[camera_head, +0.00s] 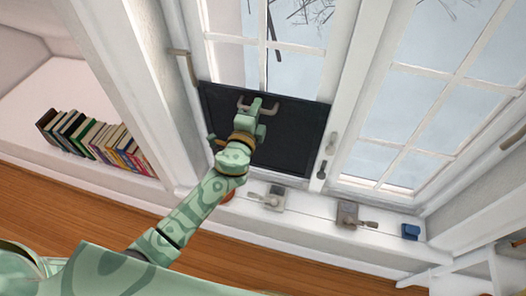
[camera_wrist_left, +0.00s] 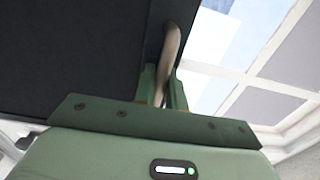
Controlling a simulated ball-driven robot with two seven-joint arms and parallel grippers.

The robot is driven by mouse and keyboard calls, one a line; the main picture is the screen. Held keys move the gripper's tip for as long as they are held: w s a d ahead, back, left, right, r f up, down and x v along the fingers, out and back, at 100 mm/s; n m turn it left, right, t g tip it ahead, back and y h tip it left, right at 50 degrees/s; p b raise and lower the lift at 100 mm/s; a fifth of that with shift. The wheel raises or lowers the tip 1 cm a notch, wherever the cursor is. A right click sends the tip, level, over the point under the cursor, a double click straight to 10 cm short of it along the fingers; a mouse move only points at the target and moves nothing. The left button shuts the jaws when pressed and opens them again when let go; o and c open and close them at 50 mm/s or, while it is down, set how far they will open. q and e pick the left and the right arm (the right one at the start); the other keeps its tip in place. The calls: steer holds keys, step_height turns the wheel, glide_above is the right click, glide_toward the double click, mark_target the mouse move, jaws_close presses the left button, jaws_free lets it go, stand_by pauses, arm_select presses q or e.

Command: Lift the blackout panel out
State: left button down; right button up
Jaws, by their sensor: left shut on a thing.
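The blackout panel (camera_head: 290,138) is a dark, nearly black board over the lower part of the left window; it fills the left of the left wrist view (camera_wrist_left: 75,50). A pale handle (camera_head: 243,102) stands at its upper middle. My left gripper (camera_head: 257,106) reaches up in front of the panel, and its fingers (camera_wrist_left: 161,88) are shut on the handle bar (camera_wrist_left: 172,45). A dark turn catch (camera_head: 322,169) shows at the panel's lower right edge, and another catch (camera_head: 211,140) at its left edge, partly near my arm. Whether the panel is clear of the frame cannot be told. My right gripper is not in view.
Grey latches (camera_head: 273,198) and (camera_head: 347,213) sit on the white sill, with a blue block (camera_head: 410,231) at its right. An orange-brown round thing (camera_head: 228,194) is partly behind my arm. Books (camera_head: 95,138) stand in the niche at left. A second window (camera_head: 420,95) is at right.

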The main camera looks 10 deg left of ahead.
arm_select(q)
steer(key=s+r+p, duration=0.1)
steer(key=s+r, duration=0.1)
steer(key=s, duration=1)
steer(key=shift+a+p, duration=0.2)
steer(key=shift+p, duration=0.1)
stand_by(0.4)
